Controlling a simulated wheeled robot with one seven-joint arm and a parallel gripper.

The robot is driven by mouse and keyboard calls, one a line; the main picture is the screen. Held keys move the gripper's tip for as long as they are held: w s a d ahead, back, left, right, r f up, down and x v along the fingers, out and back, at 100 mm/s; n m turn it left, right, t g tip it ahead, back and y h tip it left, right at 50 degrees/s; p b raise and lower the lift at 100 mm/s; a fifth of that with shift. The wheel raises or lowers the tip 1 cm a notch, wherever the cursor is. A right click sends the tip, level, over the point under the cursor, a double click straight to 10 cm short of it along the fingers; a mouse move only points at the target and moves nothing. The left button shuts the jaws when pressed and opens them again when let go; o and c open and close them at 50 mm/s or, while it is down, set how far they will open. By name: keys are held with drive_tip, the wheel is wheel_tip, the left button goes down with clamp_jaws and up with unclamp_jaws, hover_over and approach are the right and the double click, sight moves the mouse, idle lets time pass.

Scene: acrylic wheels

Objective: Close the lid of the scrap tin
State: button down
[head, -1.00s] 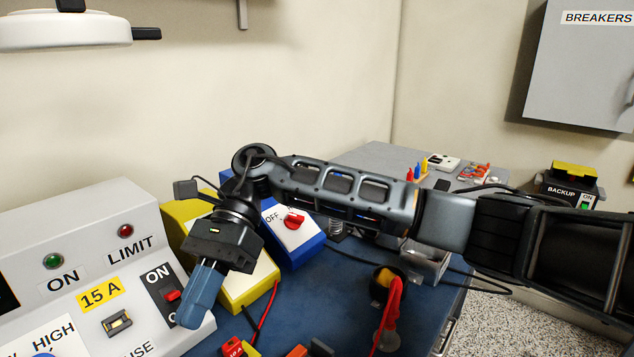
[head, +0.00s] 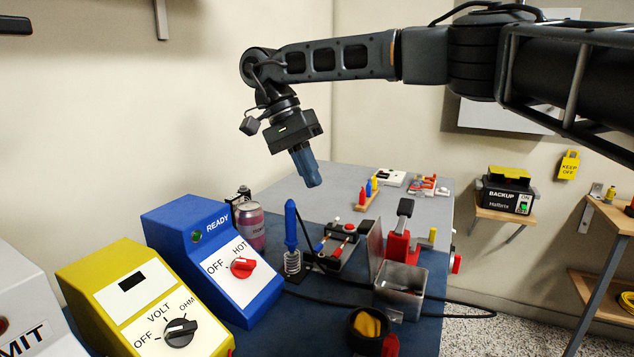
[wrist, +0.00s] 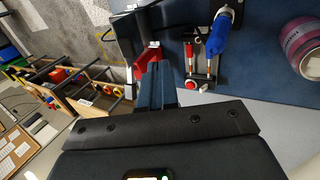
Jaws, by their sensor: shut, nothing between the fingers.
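The scrap tin appears to be the small square grey metal box (head: 398,302) near the right edge of the blue mat in the head view. Its top is open. A flat brownish-grey plate, apparently its lid (head: 375,249), stands upright at its back left side. My gripper (head: 313,184) is shut and empty, pointing down in the air above the bench, up and to the left of the tin. In the wrist view the shut fingers (wrist: 158,86) show near a red part; I cannot clearly tell the tin there.
A blue soldering iron (head: 290,226) stands in its holder left of the tin. A red clamp with a black handle (head: 402,236) stands just behind it. A black cup (head: 368,330) with yellow and red contents is in front. Blue (head: 215,255) and yellow (head: 140,305) instrument boxes stand left.

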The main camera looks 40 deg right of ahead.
sight(369, 246)
drive_tip(key=s+d+f+p, duration=0.1)
drive_tip(key=s+d+f, duration=0.1)
drive_tip(key=s+f, duration=0.4)
drive_tip(key=shift+s+d+f, duration=0.15)
drive_tip(key=shift+s+f, duration=0.25)
drive_tip(key=shift+s, duration=0.15)
drive_tip(key=shift+s+d, duration=0.1)
